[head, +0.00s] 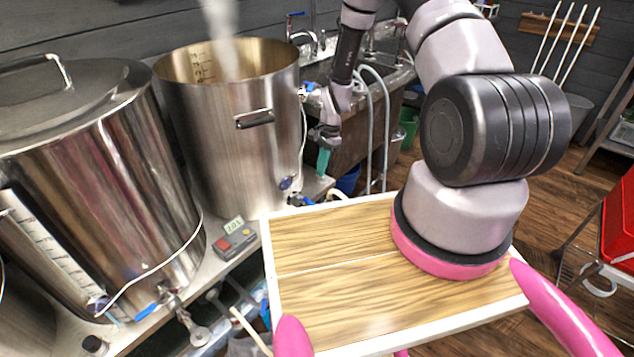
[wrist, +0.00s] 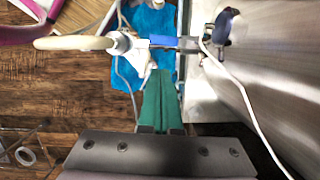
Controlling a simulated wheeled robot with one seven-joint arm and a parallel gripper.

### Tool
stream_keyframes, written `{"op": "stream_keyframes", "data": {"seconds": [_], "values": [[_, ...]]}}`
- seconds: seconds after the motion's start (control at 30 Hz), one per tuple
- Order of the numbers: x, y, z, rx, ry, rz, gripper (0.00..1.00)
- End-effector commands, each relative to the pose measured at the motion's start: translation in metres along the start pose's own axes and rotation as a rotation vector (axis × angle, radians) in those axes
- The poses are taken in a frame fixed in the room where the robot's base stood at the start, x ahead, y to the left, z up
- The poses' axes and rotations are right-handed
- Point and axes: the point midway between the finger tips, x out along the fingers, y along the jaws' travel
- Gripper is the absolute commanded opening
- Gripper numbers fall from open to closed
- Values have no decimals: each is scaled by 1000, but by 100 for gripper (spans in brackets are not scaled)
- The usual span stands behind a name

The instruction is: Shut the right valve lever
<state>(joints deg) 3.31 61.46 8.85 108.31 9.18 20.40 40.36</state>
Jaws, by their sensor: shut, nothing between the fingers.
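The right kettle (head: 235,130) is an open steel pot with steam rising from it. Its valve, low on the right side, has a blue lever (head: 300,200), partly hidden by the tabletop in the head view. In the wrist view the blue lever (wrist: 165,41) lies along the valve body, in line with the pipe between the kettle wall and a pale hose. My gripper (head: 323,163) hangs right of the kettle, above the valve. Its green fingers are together and empty. In the wrist view my gripper (wrist: 158,78) has its tips just below the lever in the picture, apparently apart from it.
The left kettle (head: 100,180) has a lid and its own valve with a blue lever (head: 147,312). A small controller (head: 235,240) sits on the stand between. A sink (head: 355,125) with hoses is behind my gripper. A white cable (wrist: 245,110) runs near the right kettle wall.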

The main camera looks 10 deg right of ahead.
Motion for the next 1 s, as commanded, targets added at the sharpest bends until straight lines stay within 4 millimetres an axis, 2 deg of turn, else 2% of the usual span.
{"op": "stream_keyframes", "data": {"seconds": [0.17, 0.4, 0.6, 0.77, 1.0], "values": [[19, 3, 1, 39, -8, 3, 0], [63, 3, 1, 35, -7, 4, 0], [91, 2, 1, 35, -6, 2, 0], [102, 2, 1, 34, -6, 2, 0], [103, 2, 1, 34, -5, 1, 0]]}}
